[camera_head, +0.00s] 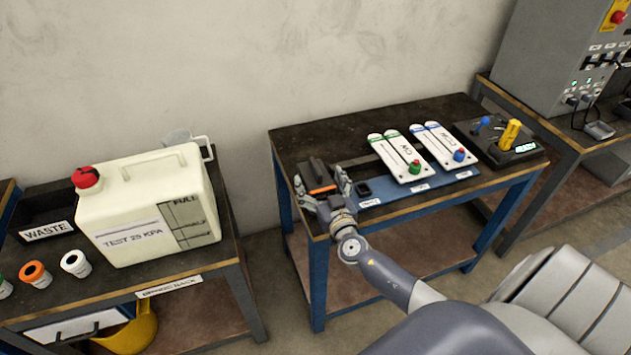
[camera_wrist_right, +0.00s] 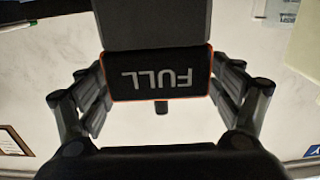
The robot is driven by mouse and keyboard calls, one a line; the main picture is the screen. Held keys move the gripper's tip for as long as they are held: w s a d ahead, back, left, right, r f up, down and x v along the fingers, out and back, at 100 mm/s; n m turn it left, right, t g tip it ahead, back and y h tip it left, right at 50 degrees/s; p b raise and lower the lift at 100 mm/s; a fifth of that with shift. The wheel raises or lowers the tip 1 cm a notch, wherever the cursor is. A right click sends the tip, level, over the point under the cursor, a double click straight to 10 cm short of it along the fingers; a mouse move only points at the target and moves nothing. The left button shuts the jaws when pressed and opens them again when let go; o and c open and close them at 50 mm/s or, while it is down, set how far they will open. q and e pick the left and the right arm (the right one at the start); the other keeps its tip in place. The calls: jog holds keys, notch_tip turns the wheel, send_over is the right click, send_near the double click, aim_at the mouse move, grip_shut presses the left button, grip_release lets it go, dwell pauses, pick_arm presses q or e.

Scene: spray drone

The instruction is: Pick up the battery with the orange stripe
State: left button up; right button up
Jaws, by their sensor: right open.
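The battery with the orange stripe (camera_head: 318,173) is a dark block on the left part of the middle table (camera_head: 290,140). In the right wrist view the battery (camera_wrist_right: 160,75) fills the upper middle, with an orange edge and the word FULL upside down. My right gripper (camera_head: 322,186) is open, with one finger on each side of the battery. In the right wrist view the fingers of the gripper (camera_wrist_right: 163,92) flank the battery, with a narrow gap showing on each side. My left gripper is not in view.
A black device with a yellow handle (camera_head: 510,135) stands further right. A white jug (camera_head: 150,205) is on the left table.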

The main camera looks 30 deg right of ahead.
jog(key=shift+w, duration=0.25)
jog(key=c, duration=1.8)
jog(key=shift+d+r, duration=0.15)
jog(key=shift+r, duration=0.1)
grip_shut()
